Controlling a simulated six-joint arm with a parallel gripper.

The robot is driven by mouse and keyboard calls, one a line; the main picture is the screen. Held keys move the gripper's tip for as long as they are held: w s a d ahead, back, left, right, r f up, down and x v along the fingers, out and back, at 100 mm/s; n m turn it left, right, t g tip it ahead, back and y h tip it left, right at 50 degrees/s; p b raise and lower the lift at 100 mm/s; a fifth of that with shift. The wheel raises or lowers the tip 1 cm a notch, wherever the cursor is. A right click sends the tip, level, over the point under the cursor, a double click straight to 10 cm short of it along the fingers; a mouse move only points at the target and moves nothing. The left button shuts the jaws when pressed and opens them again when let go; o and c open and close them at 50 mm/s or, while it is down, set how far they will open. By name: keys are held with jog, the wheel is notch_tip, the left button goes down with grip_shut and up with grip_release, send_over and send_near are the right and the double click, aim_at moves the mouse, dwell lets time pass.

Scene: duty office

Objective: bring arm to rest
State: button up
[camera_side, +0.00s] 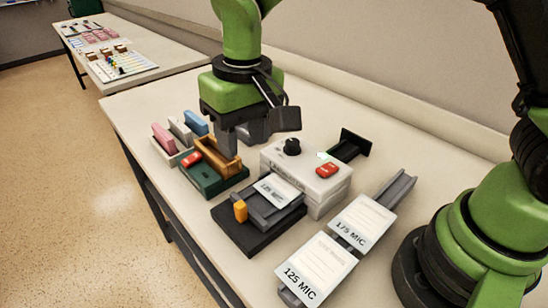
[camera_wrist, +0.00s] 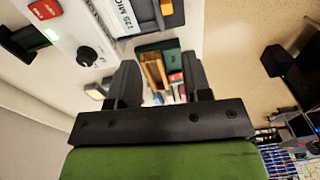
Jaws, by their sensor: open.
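My gripper (camera_side: 243,135) hangs from my green arm above the left part of the table, over the green tray (camera_side: 212,181) and its orange-brown wooden piece (camera_side: 218,157). In the wrist view my gripper (camera_wrist: 160,80) has its two dark fingers apart, with nothing held between them. The wooden piece (camera_wrist: 154,71) and the green tray (camera_wrist: 172,55) lie beyond the fingertips. In the side view one finger partly overlaps the wooden piece; I cannot tell the exact height of the gap.
A white laminator (camera_side: 306,172) with a black knob and red button stands right of my gripper. A black stand (camera_side: 246,230) is before it. Two card holders, labelled 175 MIC (camera_side: 362,222) and 125 MIC (camera_side: 316,268), stand front right. Pink, white and blue pieces (camera_side: 180,132) stand left.

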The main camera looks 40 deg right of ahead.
jog(key=s+d+r+m+t+y, duration=0.1)
jog(key=s+d+r, duration=0.2)
jog(key=d+r, duration=0.15)
jog(key=s+d+r+m+t, duration=0.1)
jog(key=s+d+r+t, duration=0.1)
jog(key=s+d+r, duration=0.3)
jog(key=s+d+r+m+t, duration=0.1)
jog(key=s+d+r+t, duration=0.2)
jog(key=s, duration=0.6)
jog(key=shift+d+r+m+t, duration=0.15)
jog(key=shift+r+m+t, duration=0.05)
jog(key=shift+m+t, duration=0.1)
dwell(5.8)
